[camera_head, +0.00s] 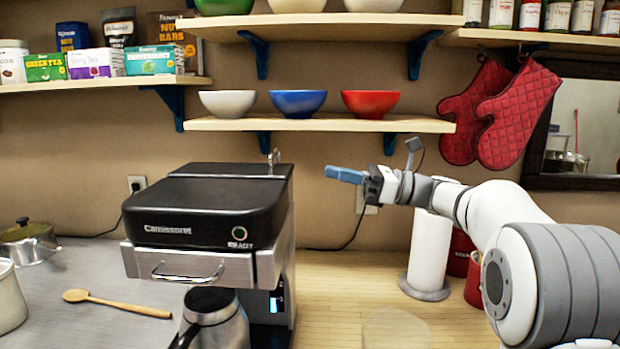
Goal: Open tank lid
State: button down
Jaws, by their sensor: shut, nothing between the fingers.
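The coffee machine (215,215) stands on the counter left of centre, with a black top and a steel front. The tank lid is not clearly marked; the black top appears flat and closed, with a small metal fitting (274,158) at its back right edge. My gripper (330,170) has blue fingers and reaches in from the right. It is shut and empty, in the air to the right of the machine's top. It looks apart from the machine.
A steel jug (211,320) stands at the machine's front. A wooden shelf (320,125) with bowls hangs above. A paper towel roll (430,250) stands behind my arm. A wooden spoon (115,303) and a pot (28,243) lie left. Bare wooden counter (340,290) is right of the machine.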

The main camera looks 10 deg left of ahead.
aim_at(276, 152)
jog(key=a, duration=0.3)
jog(key=a+r, duration=0.1)
jog(key=a, duration=0.2)
jog(key=a+r, duration=0.1)
jog(key=a, duration=0.2)
jog(key=shift+s+a+p, duration=0.2)
jog(key=shift+p, duration=0.1)
jog(key=shift+d+r+p, duration=0.15)
jog(key=shift+r+p, duration=0.5)
jog(key=shift+p, duration=0.35)
jog(key=shift+r+h, duration=0.1)
jog(key=shift+h, duration=0.2)
jog(key=shift+r+p, duration=0.1)
jog(key=shift+p, duration=0.3)
